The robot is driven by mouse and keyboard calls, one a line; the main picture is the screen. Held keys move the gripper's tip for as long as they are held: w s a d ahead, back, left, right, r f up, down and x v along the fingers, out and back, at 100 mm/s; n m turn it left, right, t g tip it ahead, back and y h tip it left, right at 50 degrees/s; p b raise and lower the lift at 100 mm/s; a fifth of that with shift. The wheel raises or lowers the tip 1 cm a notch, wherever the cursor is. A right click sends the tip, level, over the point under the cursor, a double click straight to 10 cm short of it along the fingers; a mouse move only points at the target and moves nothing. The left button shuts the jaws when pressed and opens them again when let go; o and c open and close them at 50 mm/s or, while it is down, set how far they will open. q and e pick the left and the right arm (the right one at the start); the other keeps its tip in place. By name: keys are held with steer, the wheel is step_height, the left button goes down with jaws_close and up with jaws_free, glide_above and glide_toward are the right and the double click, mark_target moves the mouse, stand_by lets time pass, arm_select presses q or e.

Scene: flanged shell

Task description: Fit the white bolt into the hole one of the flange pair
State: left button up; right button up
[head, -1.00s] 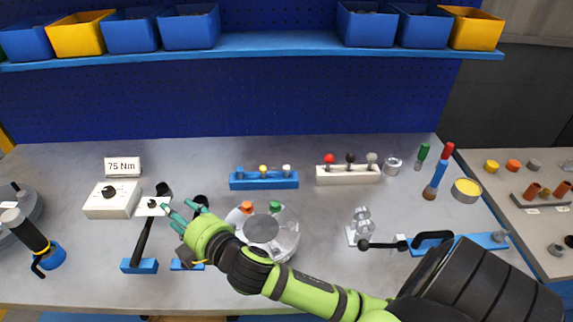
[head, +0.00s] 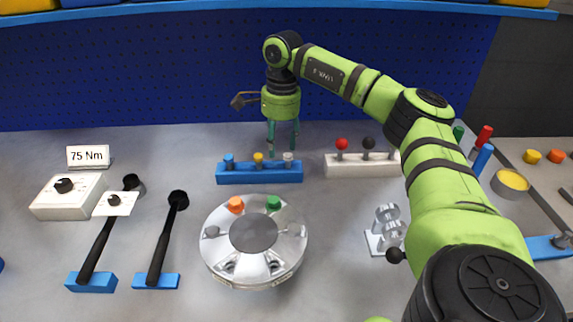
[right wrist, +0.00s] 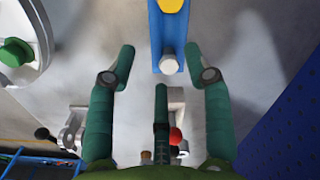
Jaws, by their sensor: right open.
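The white bolt (head: 288,158) stands upright at the right end of the blue rack (head: 258,175), with a yellow and a blue bolt beside it. In the right wrist view the white bolt (right wrist: 168,65) shows between the spread fingers. My right gripper (head: 283,151) points down close over that end of the rack, open and empty. The round metal flanged shell (head: 254,272) stands in front of the rack. An orange bolt (head: 236,205) and a green bolt (head: 273,202) sit in its rear rim. Which opening is hole one I cannot tell. My left gripper is not in view.
A white rack (head: 345,166) with red and black knobs stands close right of the blue rack. A clear metal stand (head: 387,228) is on the right. The pegboard (head: 150,80) rises behind.

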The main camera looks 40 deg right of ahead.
mark_target(288, 155)
steer(key=shift+s+d+r, duration=0.1)
steer(key=shift+s+d, duration=0.1)
steer(key=shift+d, duration=0.25)
steer(key=shift+s+d, duration=0.2)
steer(key=shift+d, duration=0.25)
steer(key=shift+s+d+f, duration=0.1)
steer(key=shift+d+f, duration=0.05)
steer(key=shift+f, duration=0.1)
steer(key=f, duration=0.3)
steer(key=f+p, duration=0.1)
steer(key=f, duration=0.2)
steer(key=shift+w+d, duration=0.15)
steer(key=shift+w, duration=0.05)
steer(key=shift+c, duration=0.4)
jaws_close()
